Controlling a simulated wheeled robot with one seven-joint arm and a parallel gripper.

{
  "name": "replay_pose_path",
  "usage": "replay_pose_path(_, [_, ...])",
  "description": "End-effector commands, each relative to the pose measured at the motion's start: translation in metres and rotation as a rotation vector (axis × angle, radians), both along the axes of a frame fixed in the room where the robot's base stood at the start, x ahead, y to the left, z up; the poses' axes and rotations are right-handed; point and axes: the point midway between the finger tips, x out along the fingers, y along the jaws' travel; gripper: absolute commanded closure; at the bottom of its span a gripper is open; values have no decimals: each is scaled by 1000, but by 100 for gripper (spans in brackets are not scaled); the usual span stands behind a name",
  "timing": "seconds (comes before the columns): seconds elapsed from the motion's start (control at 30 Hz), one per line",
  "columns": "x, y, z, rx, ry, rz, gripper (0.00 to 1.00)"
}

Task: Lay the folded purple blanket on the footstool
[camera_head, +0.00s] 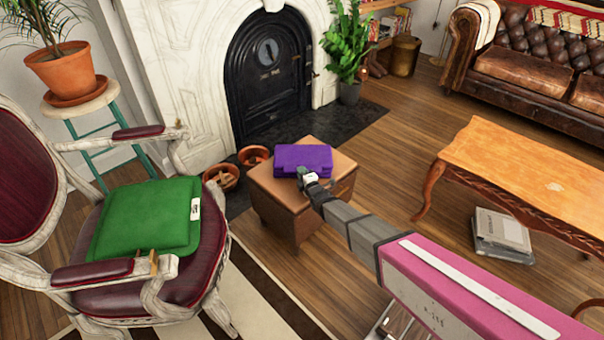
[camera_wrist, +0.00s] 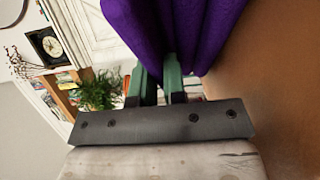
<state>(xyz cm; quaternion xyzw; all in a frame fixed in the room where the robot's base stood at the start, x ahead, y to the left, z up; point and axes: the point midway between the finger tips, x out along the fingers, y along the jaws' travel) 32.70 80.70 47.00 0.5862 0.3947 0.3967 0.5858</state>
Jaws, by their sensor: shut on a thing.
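The folded purple blanket (camera_head: 303,160) is on or just above the brown footstool (camera_head: 283,203), over its far part. In the wrist view the blanket (camera_wrist: 180,30) fills the top middle, beside the brown footstool top (camera_wrist: 275,95). My gripper (camera_head: 305,173) is at the blanket's near edge. In the wrist view its green fingers (camera_wrist: 157,70) are shut on the blanket's edge. I cannot tell whether the blanket's underside fully touches the footstool.
An armchair (camera_head: 160,291) with a green cushion (camera_head: 147,218) stands at the left. Terracotta pots (camera_head: 253,156) sit behind the footstool by the fireplace (camera_head: 268,75). A wooden table (camera_head: 520,165) stands at the right, with bare floor between it and the footstool.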

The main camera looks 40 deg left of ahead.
Motion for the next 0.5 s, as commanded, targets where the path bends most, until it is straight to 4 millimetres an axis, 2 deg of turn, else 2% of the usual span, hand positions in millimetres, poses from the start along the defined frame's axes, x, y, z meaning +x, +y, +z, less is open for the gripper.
replay_pose_path(0.3, [0,0,-1,2,-2,0,100])
replay_pose_path(0.33, [0,0,-2,1,0,0,82])
replay_pose_path(0.4, [0,0,-1,1,0,0,63])
replay_pose_path(0.5, [0,0,-1,1,0,0,63])
